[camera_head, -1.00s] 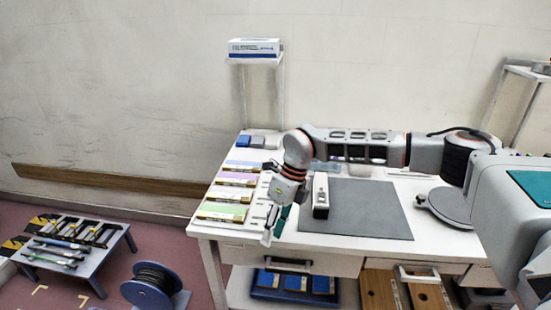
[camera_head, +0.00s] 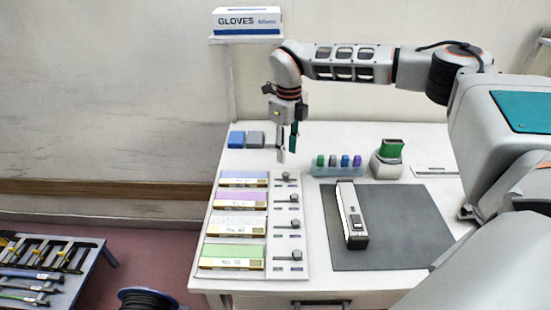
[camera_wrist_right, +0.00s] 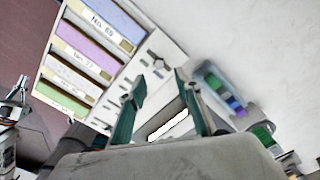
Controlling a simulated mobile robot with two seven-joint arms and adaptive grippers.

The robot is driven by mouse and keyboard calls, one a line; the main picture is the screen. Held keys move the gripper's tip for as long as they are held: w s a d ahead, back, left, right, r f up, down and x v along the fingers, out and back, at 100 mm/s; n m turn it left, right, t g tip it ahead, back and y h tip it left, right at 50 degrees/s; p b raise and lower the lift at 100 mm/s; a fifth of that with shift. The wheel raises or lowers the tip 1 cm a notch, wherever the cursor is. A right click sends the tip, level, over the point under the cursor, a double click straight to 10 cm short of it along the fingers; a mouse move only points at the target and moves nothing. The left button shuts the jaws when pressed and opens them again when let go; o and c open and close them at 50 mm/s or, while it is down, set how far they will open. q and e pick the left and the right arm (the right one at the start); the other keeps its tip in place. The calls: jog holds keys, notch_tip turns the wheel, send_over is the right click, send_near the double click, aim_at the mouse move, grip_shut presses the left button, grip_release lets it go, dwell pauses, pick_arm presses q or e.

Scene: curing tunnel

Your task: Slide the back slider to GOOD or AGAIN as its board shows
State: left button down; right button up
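The slider panel (camera_head: 301,262) lies on the white table with several coloured boards in a column along its left side.
Purple (camera_head: 241,199), white (camera_head: 236,224) and green (camera_head: 232,252) boards sit nearer, each beside a knob. Blue and grey blocks (camera_head: 246,139) stand behind the panel. A grey mat (camera_head: 400,215) with a long white-and-black device (camera_head: 351,215) and a rack of coloured pieces (camera_head: 337,170) lie right.

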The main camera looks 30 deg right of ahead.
aim_at(286, 174)
jog(key=shift+s+f, duration=0.1)
jog(key=shift+f, duration=3.75)
grip_shut()
